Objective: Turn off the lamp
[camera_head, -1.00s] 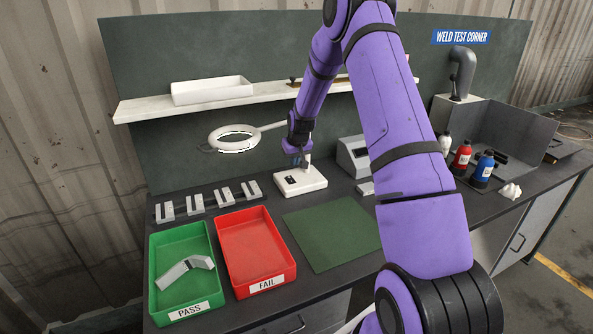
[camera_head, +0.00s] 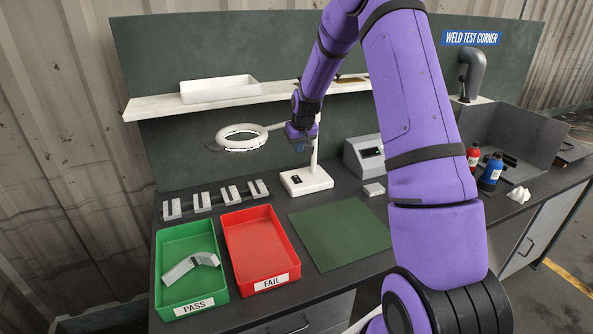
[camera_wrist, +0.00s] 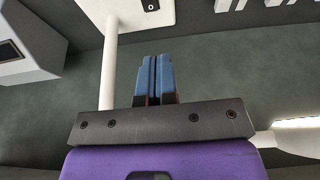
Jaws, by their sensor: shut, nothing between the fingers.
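The lamp has a white ring head (camera_head: 242,137), a white upright pole (camera_head: 314,155) and a white base (camera_head: 306,182) on the bench. A small black switch (camera_head: 296,179) sits on top of the base. In the wrist view the switch (camera_wrist: 150,5) shows at the top edge with a white mark on it. My gripper (camera_head: 300,147) is above the base, beside the pole and apart from the switch. Its blue fingers (camera_wrist: 154,75) are together and empty. The ring looks pale; part of it glows bright at the right edge of the wrist view (camera_wrist: 298,124).
A grey box with a display (camera_head: 366,156) stands right of the lamp base. The green PASS tray (camera_head: 193,304) holds a grey bent part; the red FAIL tray (camera_head: 262,245) is empty. A shelf (camera_head: 150,112) runs behind. The green mat (camera_head: 340,233) is clear.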

